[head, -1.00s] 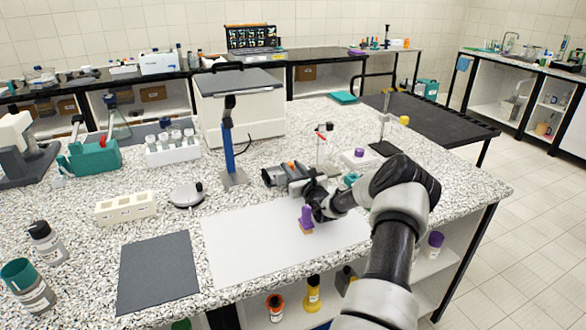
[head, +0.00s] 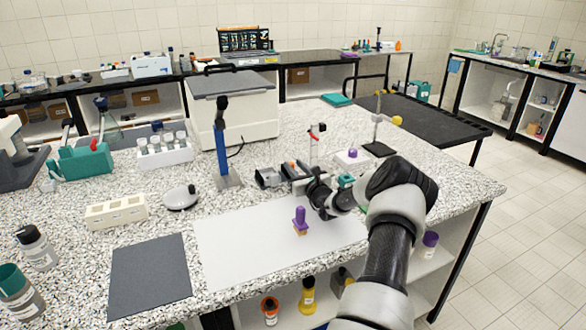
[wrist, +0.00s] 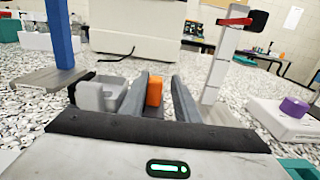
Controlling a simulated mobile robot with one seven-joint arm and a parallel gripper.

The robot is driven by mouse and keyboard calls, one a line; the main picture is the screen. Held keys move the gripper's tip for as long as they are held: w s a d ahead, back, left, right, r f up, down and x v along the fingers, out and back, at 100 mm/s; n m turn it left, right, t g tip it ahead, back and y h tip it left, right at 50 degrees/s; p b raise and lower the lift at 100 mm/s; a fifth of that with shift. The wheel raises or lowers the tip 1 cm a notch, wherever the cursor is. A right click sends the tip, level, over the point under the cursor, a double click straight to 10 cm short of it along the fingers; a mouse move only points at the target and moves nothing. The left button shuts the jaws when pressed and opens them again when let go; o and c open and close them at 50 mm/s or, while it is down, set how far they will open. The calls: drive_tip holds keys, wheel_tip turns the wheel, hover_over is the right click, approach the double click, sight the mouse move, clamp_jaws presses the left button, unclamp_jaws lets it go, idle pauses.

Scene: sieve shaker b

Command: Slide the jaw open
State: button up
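A small grey clamp-like device (head: 267,178) stands at the back edge of the white mat in the head view. In the wrist view its light grey block (wrist: 101,95) is just left of my fingers. An orange piece (wrist: 154,91) shows between the fingers; I take it to be on the jaw. A gap shows on the right; contact on the left cannot be told. The jaw's lower part is hidden by my gripper.
A blue post (head: 222,155) stands left of the device. A thin stand with a red clip (head: 315,140) is close behind my gripper. A purple-handled piece (head: 300,220) stands on the white mat (head: 250,250). A white box with a purple knob (head: 352,156) is to the right.

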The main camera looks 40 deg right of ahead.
drive_tip(key=shift+s, duration=0.15)
drive_tip(key=p+v, duration=0.1)
drive_tip(key=v, duration=1.6)
